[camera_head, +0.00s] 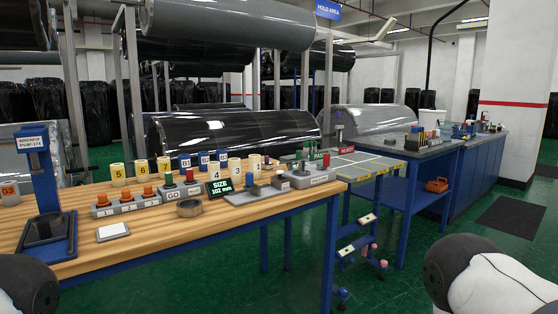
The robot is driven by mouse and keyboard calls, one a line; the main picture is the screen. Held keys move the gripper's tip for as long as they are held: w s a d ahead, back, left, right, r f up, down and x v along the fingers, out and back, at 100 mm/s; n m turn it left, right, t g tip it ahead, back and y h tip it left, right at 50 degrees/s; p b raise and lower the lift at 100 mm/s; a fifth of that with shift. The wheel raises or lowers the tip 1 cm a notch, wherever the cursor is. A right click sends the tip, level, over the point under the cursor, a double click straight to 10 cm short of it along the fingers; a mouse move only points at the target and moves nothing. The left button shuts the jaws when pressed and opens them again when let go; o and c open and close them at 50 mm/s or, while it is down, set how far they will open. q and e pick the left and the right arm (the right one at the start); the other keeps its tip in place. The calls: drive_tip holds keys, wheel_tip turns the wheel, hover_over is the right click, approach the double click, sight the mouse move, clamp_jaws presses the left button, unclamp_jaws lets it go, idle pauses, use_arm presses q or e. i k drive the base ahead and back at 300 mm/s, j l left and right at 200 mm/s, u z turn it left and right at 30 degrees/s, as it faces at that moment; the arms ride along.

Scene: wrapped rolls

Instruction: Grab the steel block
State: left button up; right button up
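On the wooden bench (150,215), a squat round grey metal piece (189,208) lies near the front edge, left of the size display (220,187). A grey box-like block (262,191) sits right of the display. A flat pale square piece (113,232) lies at the front left. I cannot tell for sure which of these is the steel block. Neither of my grippers is in view; only rounded black and white parts of my arms show at the bottom left and bottom right corners.
A blue press (41,180) stands at the bench's left end. Button boxes and numbered cylinders, such as the yellow one marked 5 (118,175), line the bench's back. A blue-legged workbench (405,150) stands further right. Large wrapped rolls (230,130) lie behind. Green floor is open between.

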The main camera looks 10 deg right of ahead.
sight(267, 166)
drive_tip(key=i+l+z, duration=0.35)
drive_tip(key=i+l, duration=0.8)
drive_tip(key=l, duration=0.1)
